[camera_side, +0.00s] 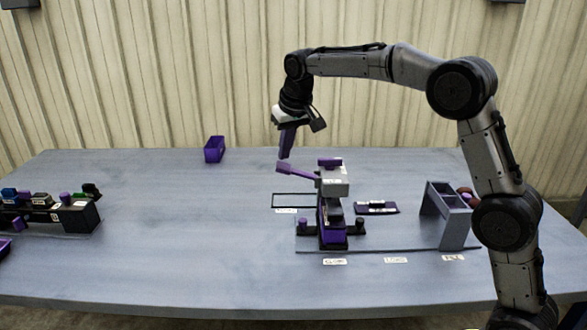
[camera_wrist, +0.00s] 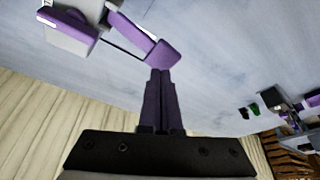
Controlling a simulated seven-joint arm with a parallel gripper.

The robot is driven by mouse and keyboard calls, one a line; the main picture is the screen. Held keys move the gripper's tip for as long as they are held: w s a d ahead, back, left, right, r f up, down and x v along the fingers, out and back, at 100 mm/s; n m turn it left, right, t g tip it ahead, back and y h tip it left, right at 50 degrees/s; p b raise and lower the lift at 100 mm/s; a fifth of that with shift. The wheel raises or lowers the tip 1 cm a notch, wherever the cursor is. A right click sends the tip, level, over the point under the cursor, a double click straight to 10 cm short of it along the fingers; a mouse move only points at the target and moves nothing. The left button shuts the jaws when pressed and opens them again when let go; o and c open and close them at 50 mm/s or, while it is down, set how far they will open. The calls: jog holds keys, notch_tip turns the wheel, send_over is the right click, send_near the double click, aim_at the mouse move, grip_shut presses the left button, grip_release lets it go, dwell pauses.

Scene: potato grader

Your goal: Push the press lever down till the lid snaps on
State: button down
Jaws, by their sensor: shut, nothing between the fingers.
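The press (camera_side: 333,205) stands upright on the table, grey on top with a purple box (camera_side: 332,237) at its foot. Its purple lever (camera_side: 297,170) sticks out to the left from the head, close to level. In the wrist view the lever (camera_wrist: 150,45) ends in a flat purple pad just past my fingertips. My gripper (camera_side: 285,155) is shut and empty, pointing down just above the lever's outer end. The shut fingers also show in the wrist view (camera_wrist: 161,72). I cannot tell whether the tips touch the lever. The lid cannot be made out clearly.
A grey holder (camera_side: 447,215) stands right of the press. A dark purple flat piece (camera_side: 377,208) and a black outlined rectangle (camera_side: 293,200) lie near the press. A purple bin (camera_side: 214,149) stands at the back. A black rack (camera_side: 65,215) with several small items is at left. The left-middle table is clear.

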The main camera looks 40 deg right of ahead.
aim_at(282, 166)
jog(key=shift+f, duration=0.15)
jog(key=shift+f, duration=0.6)
jog(key=shift+w+a+f, duration=0.15)
jog(key=shift+f, duration=0.6)
jog(key=shift+w+a+f, duration=0.1)
jog(key=shift+f, duration=0.6)
dwell(0.4)
jog(key=shift+f, duration=0.9)
dwell(0.6)
jog(key=shift+r, duration=5.25)
jog(key=shift+r, duration=0.1)
